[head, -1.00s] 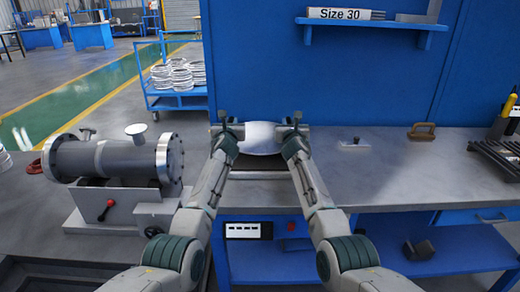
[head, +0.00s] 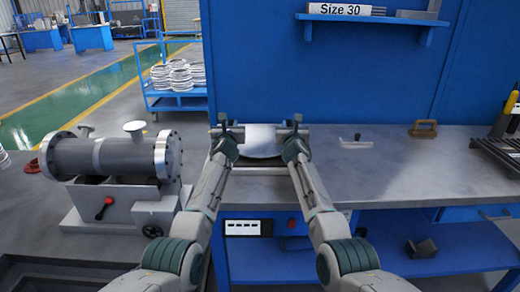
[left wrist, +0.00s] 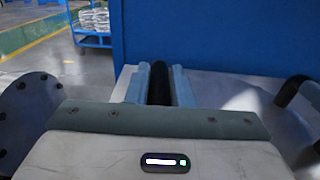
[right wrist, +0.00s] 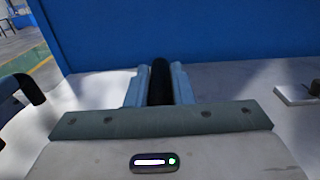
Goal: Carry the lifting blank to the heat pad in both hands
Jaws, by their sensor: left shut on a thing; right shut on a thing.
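The blank (head: 261,138) is a pale, light-grey piece held between my two hands in the head view, over the left end of the bench. My left gripper (head: 225,130) is shut on its left side and my right gripper (head: 295,131) on its right side. In the left wrist view a dark bar (left wrist: 159,84) sits between the fingers. A similar dark bar (right wrist: 160,82) sits between the fingers in the right wrist view. The blank looks roughly level.
A grey flanged shell (head: 122,157) stands on a cradle at the left. A small handled tool (head: 356,142) and a brown handle (head: 424,128) lie on the bench (head: 380,180). A blue panel (head: 320,70) rises behind it. The bench's middle is mostly clear.

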